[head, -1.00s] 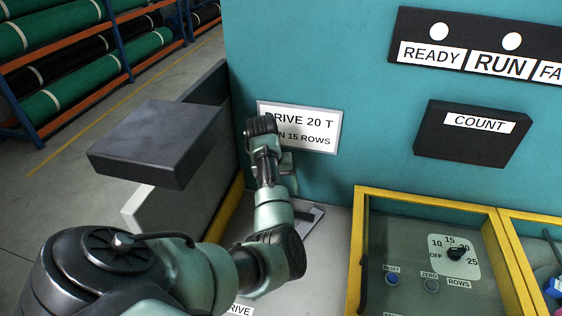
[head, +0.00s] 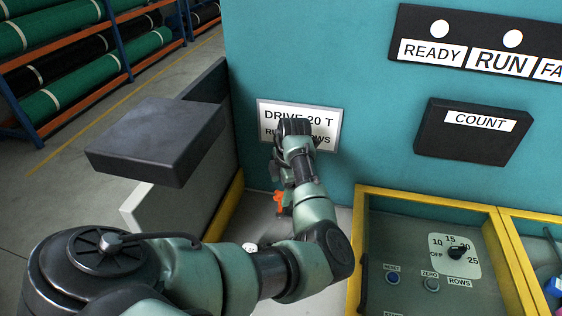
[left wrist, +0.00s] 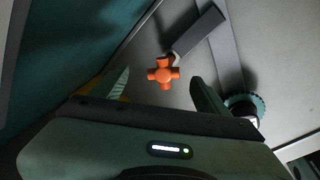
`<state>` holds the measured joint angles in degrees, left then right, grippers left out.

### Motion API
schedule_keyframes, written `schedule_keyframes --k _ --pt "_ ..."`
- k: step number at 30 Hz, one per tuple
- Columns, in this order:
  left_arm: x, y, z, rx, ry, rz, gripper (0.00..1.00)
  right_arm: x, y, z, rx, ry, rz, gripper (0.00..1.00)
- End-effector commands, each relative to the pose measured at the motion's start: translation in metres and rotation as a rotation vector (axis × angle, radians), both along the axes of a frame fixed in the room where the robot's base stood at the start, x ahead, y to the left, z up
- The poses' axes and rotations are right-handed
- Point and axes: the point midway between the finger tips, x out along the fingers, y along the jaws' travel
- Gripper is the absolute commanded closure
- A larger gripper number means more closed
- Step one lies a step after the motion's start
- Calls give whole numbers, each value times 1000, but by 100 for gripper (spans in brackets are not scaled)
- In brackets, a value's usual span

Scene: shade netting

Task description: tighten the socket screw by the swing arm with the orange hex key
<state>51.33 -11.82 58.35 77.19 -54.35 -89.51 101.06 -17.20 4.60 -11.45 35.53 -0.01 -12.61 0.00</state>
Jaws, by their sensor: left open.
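An orange piece with a four-lobed head (left wrist: 163,73) shows in the left wrist view, between my left gripper's fingers and beyond them. It may be the hex key's handle; I see no key shaft. In the head view the orange piece (head: 278,199) shows partly behind my left arm. My left gripper (left wrist: 158,79) is open and empty, apart from the orange piece as far as I can tell. A grey bar (left wrist: 228,55), perhaps the swing arm, runs to a teal toothed wheel (left wrist: 258,103). I cannot make out the socket screw. My right gripper is not in view.
A teal panel carries a drive sign (head: 332,110) and a black count box (head: 470,133). A yellow-framed tray (head: 357,240) with a rotary dial (head: 456,253) stands right of my arm. A dark block (head: 150,145) juts out at left. Netting racks (head: 115,45) stand behind.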

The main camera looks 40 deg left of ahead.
Motion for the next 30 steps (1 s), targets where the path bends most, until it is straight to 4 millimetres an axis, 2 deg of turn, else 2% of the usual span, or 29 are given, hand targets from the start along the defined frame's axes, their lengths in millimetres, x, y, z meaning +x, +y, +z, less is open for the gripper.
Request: schedule_keyframes --k 3,6,17,30 --pt "1 0 -3 -2 -1 195 25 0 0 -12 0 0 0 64" --pt "1 0 -2 -2 -1 281 25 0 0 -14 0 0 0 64" --pt "0 0 -3 -1 0 292 25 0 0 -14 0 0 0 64" --pt "0 0 -27 -2 -1 291 25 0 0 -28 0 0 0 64"
